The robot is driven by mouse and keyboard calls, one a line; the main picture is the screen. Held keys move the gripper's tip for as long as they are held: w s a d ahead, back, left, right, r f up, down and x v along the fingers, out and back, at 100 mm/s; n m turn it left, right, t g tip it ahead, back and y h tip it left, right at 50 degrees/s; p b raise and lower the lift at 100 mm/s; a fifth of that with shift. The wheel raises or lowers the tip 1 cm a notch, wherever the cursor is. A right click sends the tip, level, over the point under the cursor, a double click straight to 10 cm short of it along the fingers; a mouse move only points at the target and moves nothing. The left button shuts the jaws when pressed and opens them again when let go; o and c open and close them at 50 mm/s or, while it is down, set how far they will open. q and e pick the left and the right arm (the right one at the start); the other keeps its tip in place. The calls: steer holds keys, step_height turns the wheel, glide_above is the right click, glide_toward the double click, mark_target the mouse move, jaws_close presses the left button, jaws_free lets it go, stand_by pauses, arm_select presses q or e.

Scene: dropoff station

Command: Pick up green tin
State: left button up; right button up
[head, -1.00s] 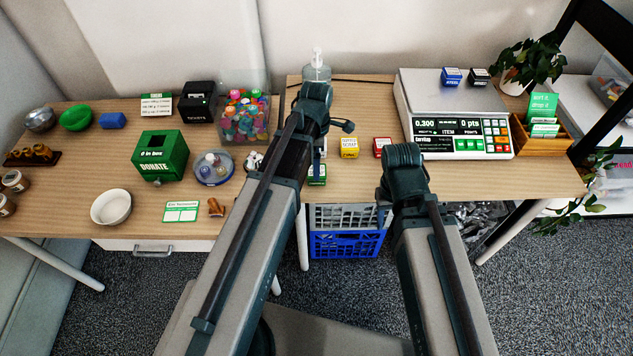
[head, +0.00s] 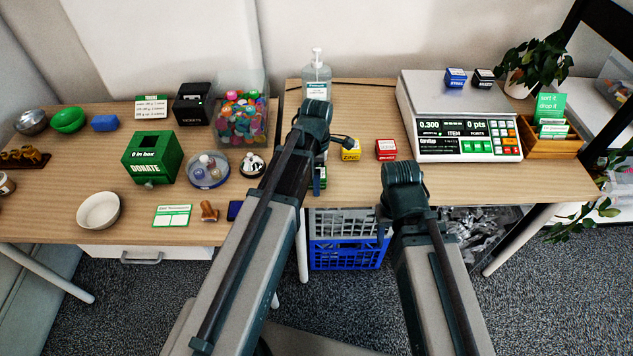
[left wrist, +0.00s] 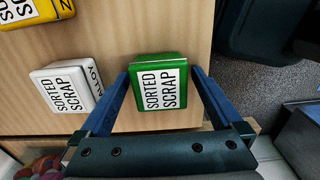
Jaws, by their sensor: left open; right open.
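The green tin (left wrist: 158,82) has a white label reading "SORTED SCRAP" and lies near the table edge in the left wrist view. My left gripper (left wrist: 161,76) is open, with one blue finger on each side of the tin; I cannot tell whether they touch it. In the head view only a sliver of the green tin (head: 321,179) shows beside my left arm, which hides the rest and most of the left gripper. My right gripper (head: 384,216) is at the table's front edge, mostly covered by its own wrist, and holds nothing visible.
A white tin (left wrist: 70,88) stands close left of the green tin, and a yellow tin (head: 351,150) and red tin (head: 385,150) stand behind. A scale (head: 460,130) fills the right side. A sanitizer bottle (head: 317,72) is at the back. A blue crate (head: 345,254) sits below the table.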

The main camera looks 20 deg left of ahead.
arm_select(q)
steer(key=shift+r, duration=0.1)
steer(key=c, duration=1.5)
arm_select(e)
steer(key=shift+r, duration=0.1)
